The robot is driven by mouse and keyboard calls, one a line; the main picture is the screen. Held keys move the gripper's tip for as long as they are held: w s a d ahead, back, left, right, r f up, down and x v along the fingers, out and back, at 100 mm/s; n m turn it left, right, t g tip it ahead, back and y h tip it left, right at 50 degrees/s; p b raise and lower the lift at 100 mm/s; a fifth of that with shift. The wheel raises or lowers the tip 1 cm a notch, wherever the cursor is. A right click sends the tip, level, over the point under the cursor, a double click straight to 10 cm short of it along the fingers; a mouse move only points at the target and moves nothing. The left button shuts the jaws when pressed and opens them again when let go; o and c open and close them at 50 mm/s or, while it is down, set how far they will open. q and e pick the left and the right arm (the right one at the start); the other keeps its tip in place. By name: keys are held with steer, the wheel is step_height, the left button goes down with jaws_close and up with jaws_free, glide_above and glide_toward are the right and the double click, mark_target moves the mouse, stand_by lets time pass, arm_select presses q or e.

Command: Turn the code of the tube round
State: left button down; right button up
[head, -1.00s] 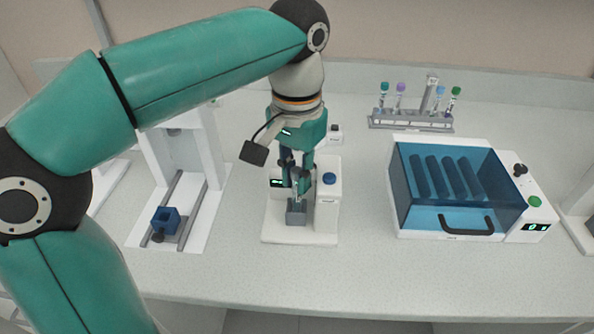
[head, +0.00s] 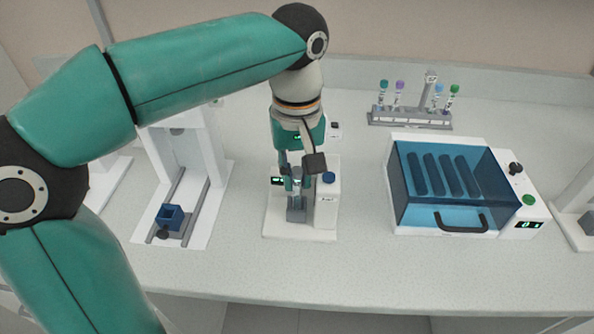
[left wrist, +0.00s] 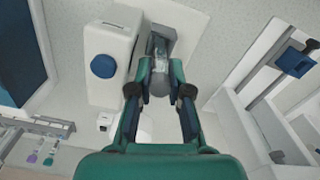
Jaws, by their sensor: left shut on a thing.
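The tube (left wrist: 159,62) stands upright in the grey holder (head: 296,215) of a small white reader (head: 272,229), clear with a printed label and a grey cap end. My left gripper (head: 296,181) comes down from above and is shut on the tube's upper part. In the left wrist view its fingers (left wrist: 159,92) lie on either side of the tube. The code on the tube is too small to make out. My right gripper is not in view.
The reader has a blue button (head: 329,179). A rail device with a blue block (head: 170,217) stands to the left. A blue-lidded machine (head: 440,217) stands to the right. A grey rack (head: 409,119) with several capped tubes is behind. The counter's front is clear.

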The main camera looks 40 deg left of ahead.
arm_select(q)
steer(key=c, duration=1)
jaws_free()
step_height(320, 180, up, 12)
steer(key=shift+f, duration=0.1)
stand_by(0.7)
